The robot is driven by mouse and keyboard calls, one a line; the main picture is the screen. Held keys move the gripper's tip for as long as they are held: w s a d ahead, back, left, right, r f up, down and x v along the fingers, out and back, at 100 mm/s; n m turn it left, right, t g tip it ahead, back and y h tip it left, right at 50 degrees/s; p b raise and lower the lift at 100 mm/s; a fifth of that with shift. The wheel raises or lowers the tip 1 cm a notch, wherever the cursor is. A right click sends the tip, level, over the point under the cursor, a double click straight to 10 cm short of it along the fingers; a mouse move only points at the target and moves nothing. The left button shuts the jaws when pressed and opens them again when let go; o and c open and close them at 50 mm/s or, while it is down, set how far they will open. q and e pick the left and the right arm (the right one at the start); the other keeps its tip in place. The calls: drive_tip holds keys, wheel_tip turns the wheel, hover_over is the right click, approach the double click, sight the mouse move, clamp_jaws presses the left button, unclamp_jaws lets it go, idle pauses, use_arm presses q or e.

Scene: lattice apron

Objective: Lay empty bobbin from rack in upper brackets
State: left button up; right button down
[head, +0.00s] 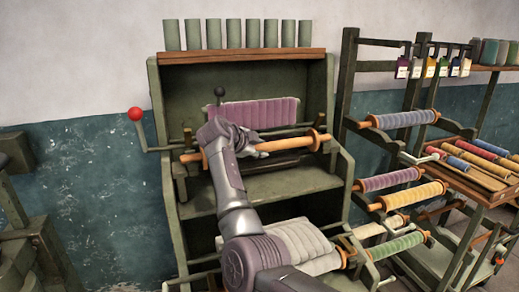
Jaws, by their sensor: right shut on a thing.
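The empty bobbin (285,143), a bare orange wooden rod with end discs, lies nearly level across the upper part of the green machine (320,190), tilted slightly up to the right. My right gripper (256,149) is shut on it near its middle; my own wrist hides part of the rod. The right end of the bobbin is near the upper bracket (324,146) on that side. The left end shows beyond my arm, close to the left bracket (187,142). I cannot tell whether the ends rest in the brackets. My left gripper is out of view.
Purple cloth (255,113) hangs just behind the bobbin. A red-knobbed crank (136,114) sticks out at the left. Pale cloth (303,244) lies below. The rack (347,80) with several coloured bobbins stands close at the right, beside a tray of bobbins (485,180).

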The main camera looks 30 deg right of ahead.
idle(0.3)
drive_tip(key=c, duration=0.8)
unclamp_jaws()
drive_tip(key=shift+f, duration=0.15)
drive_tip(key=v, duration=1.2)
